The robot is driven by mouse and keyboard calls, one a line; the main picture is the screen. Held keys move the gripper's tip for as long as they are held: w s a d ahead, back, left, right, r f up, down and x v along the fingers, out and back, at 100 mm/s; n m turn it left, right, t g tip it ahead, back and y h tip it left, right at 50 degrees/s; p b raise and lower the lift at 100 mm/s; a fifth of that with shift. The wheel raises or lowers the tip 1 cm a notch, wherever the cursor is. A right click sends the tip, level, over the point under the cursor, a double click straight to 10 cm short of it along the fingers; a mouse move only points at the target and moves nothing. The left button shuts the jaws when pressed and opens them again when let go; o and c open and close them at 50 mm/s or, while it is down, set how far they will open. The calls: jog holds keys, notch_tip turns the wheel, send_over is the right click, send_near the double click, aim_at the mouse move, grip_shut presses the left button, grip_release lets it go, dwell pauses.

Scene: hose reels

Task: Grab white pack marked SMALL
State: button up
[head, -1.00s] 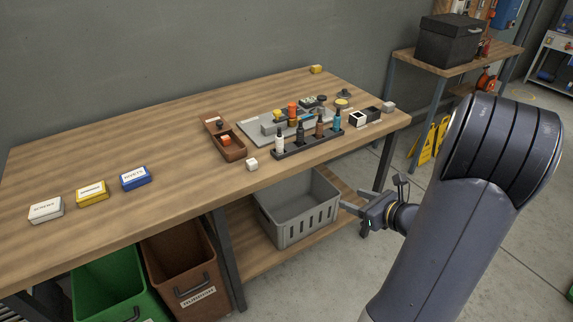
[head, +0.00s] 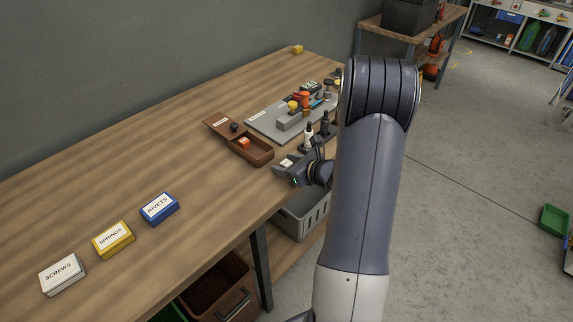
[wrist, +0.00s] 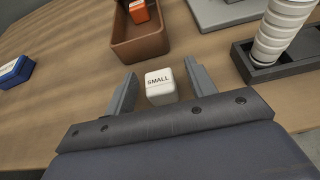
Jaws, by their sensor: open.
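The white pack marked SMALL (wrist: 160,87) stands on the wooden table near its front edge. In the wrist view my gripper (wrist: 160,84) is open, with one finger on each side of the pack. Gaps show between the pack and both fingers, and the label faces me. In the head view my gripper (head: 295,174) is at the table's front edge, and the white pack (head: 286,162) shows just beyond it, partly hidden by it.
A brown open box (wrist: 139,45) lies just beyond the pack. A dark rack (wrist: 285,66) holding a white bottle (wrist: 280,30) is close on the right. A blue box (wrist: 14,72) lies left. The yellow springs box (head: 113,239) and white screws box (head: 62,274) are farther left.

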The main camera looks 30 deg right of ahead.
jog(key=shift+w, duration=0.1)
jog(key=shift+c, duration=0.3)
jog(key=c, duration=1)
jog(key=shift+r, duration=0.1)
